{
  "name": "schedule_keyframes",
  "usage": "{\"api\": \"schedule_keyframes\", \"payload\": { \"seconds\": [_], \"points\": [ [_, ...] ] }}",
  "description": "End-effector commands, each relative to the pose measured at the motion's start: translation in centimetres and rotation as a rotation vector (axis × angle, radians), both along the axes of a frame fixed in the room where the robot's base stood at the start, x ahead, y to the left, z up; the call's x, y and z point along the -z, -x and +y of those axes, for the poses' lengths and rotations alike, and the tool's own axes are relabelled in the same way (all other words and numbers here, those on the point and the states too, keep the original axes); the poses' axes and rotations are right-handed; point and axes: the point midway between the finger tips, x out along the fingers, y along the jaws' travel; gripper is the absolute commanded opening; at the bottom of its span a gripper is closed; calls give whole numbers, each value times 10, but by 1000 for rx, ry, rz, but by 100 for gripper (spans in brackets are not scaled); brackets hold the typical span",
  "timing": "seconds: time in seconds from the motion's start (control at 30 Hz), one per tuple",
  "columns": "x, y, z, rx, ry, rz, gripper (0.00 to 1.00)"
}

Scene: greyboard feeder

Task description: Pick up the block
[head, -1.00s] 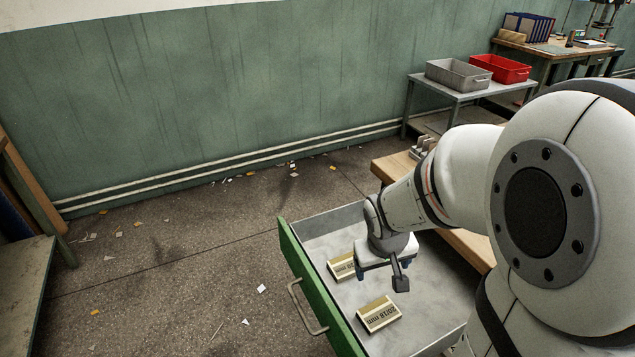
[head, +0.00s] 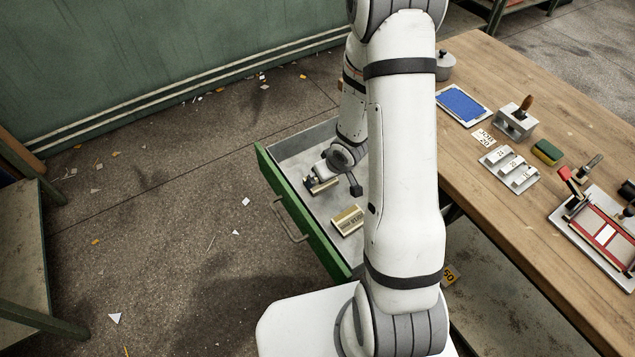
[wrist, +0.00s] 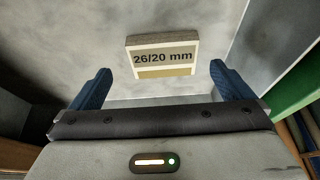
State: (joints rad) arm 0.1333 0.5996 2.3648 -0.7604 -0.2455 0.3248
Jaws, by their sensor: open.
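Two tan and cream blocks lie in the open drawer in the head view. The far block (head: 322,186) is partly hidden by my gripper (head: 318,178), which is low over it. The near block (head: 348,220) lies closer to the camera, apart from the gripper. In the wrist view a block labelled 26/20 mm (wrist: 162,58) lies on the grey drawer floor, ahead of and between the blue fingers of my gripper (wrist: 159,76). The fingers are wide apart, with a gap on each side of the block, and hold nothing.
The drawer (head: 285,205) has a green front with a handle, and grey walls close around the gripper. A wooden workbench (head: 540,200) to the right carries a blue pad (head: 462,106), a stamp holder and other tools. Paper scraps litter the open floor at left.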

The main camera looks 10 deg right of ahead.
Motion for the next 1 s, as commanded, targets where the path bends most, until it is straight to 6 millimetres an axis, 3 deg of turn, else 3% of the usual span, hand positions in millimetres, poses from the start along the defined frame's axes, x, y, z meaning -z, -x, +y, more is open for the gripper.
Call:
{"api": "schedule_keyframes", "payload": {
  "seconds": [0.3, 0.63, 1.0],
  "points": [
    [40, -18, 11, 0, 0, 1, 100],
    [44, -21, 12, 0, 1, 0, 99],
    [44, -21, 11, 1, 1, 0, 69]
  ]
}}
